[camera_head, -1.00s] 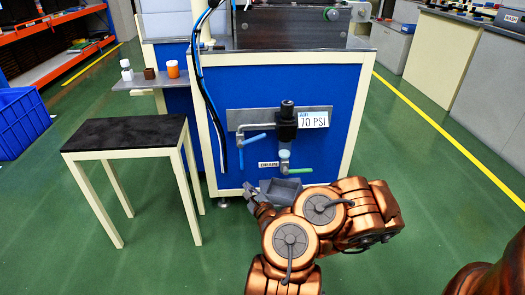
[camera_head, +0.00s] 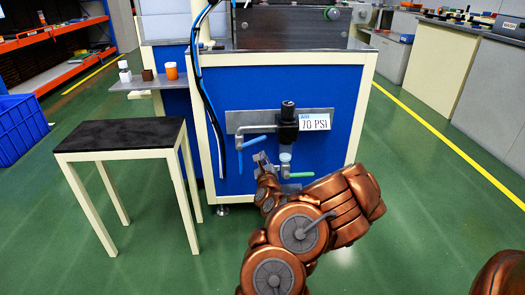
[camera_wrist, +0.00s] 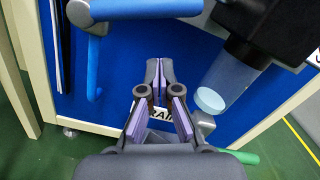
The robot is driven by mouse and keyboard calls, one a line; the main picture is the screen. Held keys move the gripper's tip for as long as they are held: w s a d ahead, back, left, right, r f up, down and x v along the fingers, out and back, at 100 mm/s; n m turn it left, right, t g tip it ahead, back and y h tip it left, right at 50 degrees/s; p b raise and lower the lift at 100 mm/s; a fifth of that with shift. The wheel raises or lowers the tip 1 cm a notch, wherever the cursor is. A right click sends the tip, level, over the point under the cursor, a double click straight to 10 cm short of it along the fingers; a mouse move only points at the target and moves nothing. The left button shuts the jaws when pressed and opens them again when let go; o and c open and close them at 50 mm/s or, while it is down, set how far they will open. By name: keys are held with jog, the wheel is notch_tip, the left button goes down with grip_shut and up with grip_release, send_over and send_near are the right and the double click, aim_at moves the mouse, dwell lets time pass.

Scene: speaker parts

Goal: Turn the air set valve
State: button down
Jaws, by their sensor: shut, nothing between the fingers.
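The air set (camera_head: 287,125) is a black regulator with a clear bowl on the blue cabinet front, beside a "70 PSI" label (camera_head: 315,122). A valve with a blue handle (camera_head: 253,142) is on its left; the handle shows at upper left in the wrist view (camera_wrist: 92,65). A green drain handle (camera_head: 300,175) is below, and at lower right in the wrist view (camera_wrist: 240,156). My gripper (camera_head: 261,158) is just below the blue handle, apart from it as far as I can see. In the wrist view its fingertips (camera_wrist: 160,67) are together and empty, partly covering the drain label.
A black-topped stand (camera_head: 120,136) is left of the cabinet. A small shelf (camera_head: 150,83) with several containers is above it. Dark hoses (camera_head: 202,90) hang down the cabinet's left side. The green floor at the right is clear.

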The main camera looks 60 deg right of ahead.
aim_at(252, 143)
jog(key=shift+w+a+r+b, duration=0.1)
jog(key=shift+w+r+b, duration=0.2)
jog(key=shift+r, duration=0.55)
jog(key=shift+w+a+r+b, duration=0.15)
jog(key=shift+w+r, duration=0.25)
jog(key=shift+r, duration=0.4)
